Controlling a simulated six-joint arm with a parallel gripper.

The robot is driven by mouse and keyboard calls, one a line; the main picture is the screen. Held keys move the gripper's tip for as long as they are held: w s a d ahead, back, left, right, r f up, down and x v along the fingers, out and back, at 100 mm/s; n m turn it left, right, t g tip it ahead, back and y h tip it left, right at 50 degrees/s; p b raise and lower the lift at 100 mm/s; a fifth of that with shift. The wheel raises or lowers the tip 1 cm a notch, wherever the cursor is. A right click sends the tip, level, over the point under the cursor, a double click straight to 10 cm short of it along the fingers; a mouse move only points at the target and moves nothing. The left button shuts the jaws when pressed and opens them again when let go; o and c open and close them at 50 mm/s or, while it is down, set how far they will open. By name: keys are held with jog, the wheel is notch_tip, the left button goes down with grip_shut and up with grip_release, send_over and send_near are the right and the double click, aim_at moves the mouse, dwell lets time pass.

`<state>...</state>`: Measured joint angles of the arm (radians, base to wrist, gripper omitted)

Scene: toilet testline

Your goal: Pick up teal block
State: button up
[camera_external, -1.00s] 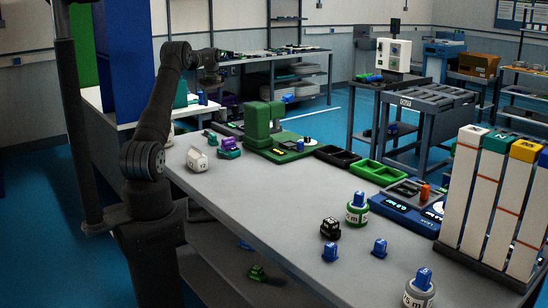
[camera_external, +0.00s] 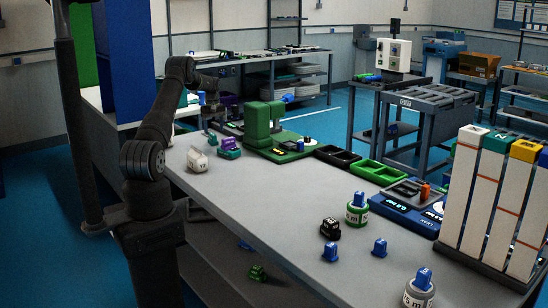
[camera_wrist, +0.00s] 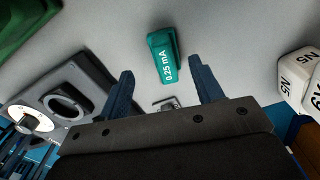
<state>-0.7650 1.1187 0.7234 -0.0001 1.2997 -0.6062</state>
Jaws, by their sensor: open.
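The teal block (camera_wrist: 163,57) shows in the wrist view, lying on the grey table and labelled "0.25 mA". My gripper (camera_wrist: 160,72) has its two dark blue fingers spread apart, with nothing held between them. The block lies just beyond the fingertips, roughly centred between them, and appears apart from both fingers. In the external view my gripper (camera_external: 207,116) points down low over the far left part of the table.
White lettered blocks (camera_wrist: 299,80) stand right of my gripper in the wrist view. A grey fixture with a round opening (camera_wrist: 68,101) is at left. A green machine (camera_external: 263,125) stands beside my gripper in the external view, with purple-green blocks (camera_external: 229,147) in front.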

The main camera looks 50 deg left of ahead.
aim_at(213, 135)
jog(key=shift+s+f, duration=0.15)
jog(key=shift+f, duration=1.25)
jog(key=shift+s+f, duration=0.15)
jog(key=shift+f, duration=1.2)
jog(key=shift+c, duration=0.4)
jog(key=c, duration=1)
